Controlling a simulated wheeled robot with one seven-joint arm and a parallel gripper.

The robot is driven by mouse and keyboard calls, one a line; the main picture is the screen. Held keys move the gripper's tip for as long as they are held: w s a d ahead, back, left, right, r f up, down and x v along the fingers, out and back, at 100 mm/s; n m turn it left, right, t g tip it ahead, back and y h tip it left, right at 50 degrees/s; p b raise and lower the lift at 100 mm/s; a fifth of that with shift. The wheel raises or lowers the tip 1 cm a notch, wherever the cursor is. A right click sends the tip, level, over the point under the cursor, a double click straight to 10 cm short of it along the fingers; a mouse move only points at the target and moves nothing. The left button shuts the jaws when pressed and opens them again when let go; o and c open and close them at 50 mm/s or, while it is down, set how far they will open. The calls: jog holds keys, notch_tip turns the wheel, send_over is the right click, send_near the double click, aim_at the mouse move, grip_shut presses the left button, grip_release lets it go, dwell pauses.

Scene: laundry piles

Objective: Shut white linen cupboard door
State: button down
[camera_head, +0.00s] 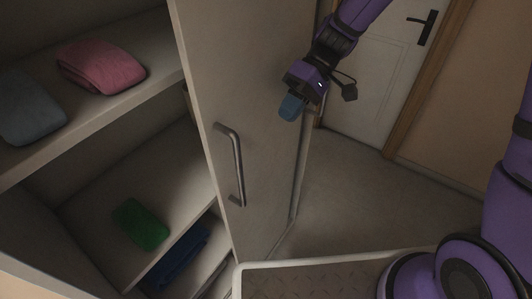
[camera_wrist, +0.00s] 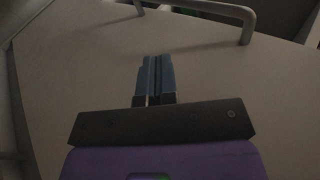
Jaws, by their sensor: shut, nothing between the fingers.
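The white linen cupboard door (camera_head: 257,75) stands open in the head view, with the shelves showing to its left. Its metal bar handle (camera_head: 235,165) is on the face turned to me, near the left edge. My gripper (camera_head: 291,107) is in front of the upper right part of the door, above and right of the handle. In the wrist view my gripper (camera_wrist: 154,58) is shut and empty, its blue fingers side by side over the door face (camera_wrist: 80,70). The handle (camera_wrist: 249,25) shows at the top of that view. I cannot tell whether the fingertips touch the door.
The cupboard shelves (camera_head: 100,120) hold a pink folded cloth (camera_head: 101,65), a grey-blue one (camera_head: 28,105), a green one (camera_head: 141,224) and a dark blue one (camera_head: 178,256). A white room door (camera_head: 380,80) is at the back right. Open floor (camera_head: 345,190) lies right of the cupboard door.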

jog(key=s+a+r+x, duration=0.1)
jog(key=r+x, duration=0.1)
jog(key=x, duration=1.1)
jog(key=shift+a, duration=0.2)
jog(key=shift+s, duration=0.1)
